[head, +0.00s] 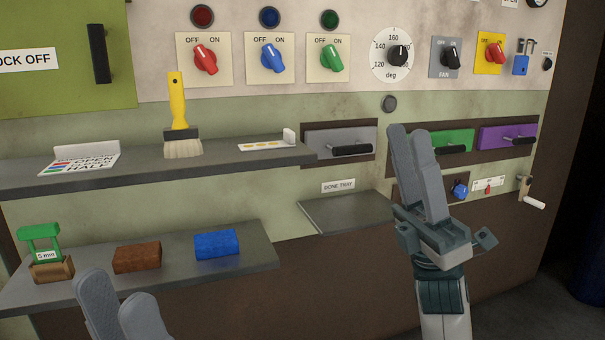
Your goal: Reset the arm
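My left gripper (116,288) is at the bottom left, in front of the lower shelf. Its two grey fingertips stand apart with nothing between them; the rest of it is below the frame. My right gripper (408,132) points up at right of centre, in front of the panel and the drawer row. Its two grey fingers stand side by side, partly overlapping in this view, so I cannot tell any gap. I see no object held in it.
The upper shelf (230,163) holds a yellow brush (178,115) and signs. The lower shelf (200,275) holds a green-framed block (45,250), a brown block (137,257) and a blue block (217,244). A done tray (345,212) is left of my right gripper. Switches (268,58) line the wall.

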